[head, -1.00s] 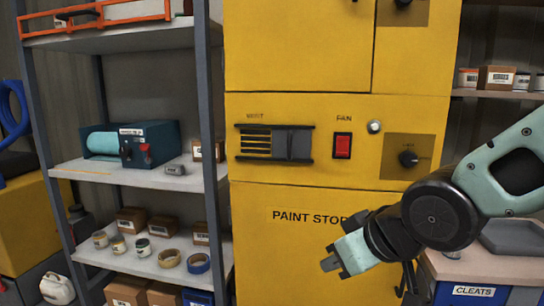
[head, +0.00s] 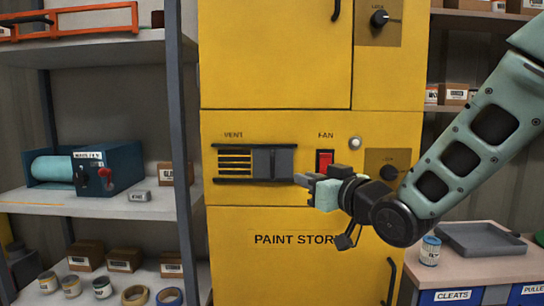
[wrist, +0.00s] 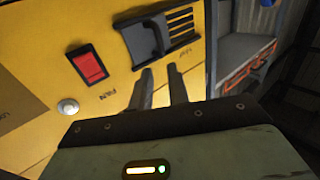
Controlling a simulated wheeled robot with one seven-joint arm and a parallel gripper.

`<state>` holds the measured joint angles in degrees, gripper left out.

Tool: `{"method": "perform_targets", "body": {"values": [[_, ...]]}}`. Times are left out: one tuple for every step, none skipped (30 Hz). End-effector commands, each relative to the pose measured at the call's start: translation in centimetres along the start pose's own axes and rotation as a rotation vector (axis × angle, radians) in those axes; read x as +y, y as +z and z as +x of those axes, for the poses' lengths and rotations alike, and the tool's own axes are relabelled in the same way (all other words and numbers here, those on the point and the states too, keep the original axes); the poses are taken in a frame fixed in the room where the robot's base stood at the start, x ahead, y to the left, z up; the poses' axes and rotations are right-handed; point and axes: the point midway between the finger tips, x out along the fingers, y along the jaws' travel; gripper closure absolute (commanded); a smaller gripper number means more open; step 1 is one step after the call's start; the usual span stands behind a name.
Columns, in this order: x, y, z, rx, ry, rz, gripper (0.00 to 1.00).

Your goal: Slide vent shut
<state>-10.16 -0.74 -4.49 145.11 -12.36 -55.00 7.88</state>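The vent (head: 232,163) is set in the yellow paint cabinet, under the VENT label. Dark slats show on its left half, and a grey sliding cover (head: 272,163) sits over its right half between two dark rails. The cover and its raised handle also show in the wrist view (wrist: 140,44). My gripper (head: 303,180) is just right of the vent and slightly below its middle, apart from the cover as far as I can see. In the wrist view the two fingers (wrist: 161,82) stand apart with nothing between them, pointing toward the vent.
A red fan switch (head: 324,162) and a round white button (head: 355,143) are close above my gripper. A lock knob (head: 388,172) is behind my wrist. Shelves (head: 90,200) with a blue machine stand left, and a bench (head: 470,262) with a grey tray stands right.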

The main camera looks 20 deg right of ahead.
Motion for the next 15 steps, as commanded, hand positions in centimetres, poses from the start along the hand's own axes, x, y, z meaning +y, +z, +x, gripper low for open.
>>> {"method": "perform_targets", "body": {"values": [[0.0,-0.6,0.4,-0.005,-0.001,0.001,0.83],[0.0,-0.6,0.6,-0.005,-0.001,0.002,0.83],[0.0,-0.6,0.8,-0.005,-0.001,0.002,0.83],[0.0,-0.6,1.0,-0.005,-0.001,0.002,0.83],[0.0,-0.6,1.2,-0.005,-0.001,0.002,0.83],[0.0,-0.6,1.4,-0.005,-0.001,0.001,0.83],[0.0,-0.6,1.6,-0.005,-0.002,0.001,0.83],[0.0,-0.6,1.8,-0.005,-0.002,0.001,0.83],[-0.1,-0.6,1.9,-0.005,-0.002,0.001,0.83],[-0.1,-0.6,2.1,-0.005,-0.002,0.001,0.83],[-0.1,-0.6,2.2,-0.005,-0.001,0.001,0.83],[0.0,-0.5,2.4,-0.006,-0.001,0.001,0.83],[0.0,-0.6,2.5,-0.005,0.000,0.001,0.83],[0.0,-0.5,2.7,-0.005,0.000,0.001,0.83],[0.0,-0.3,3.5,-0.002,0.000,0.000,0.83]]}}
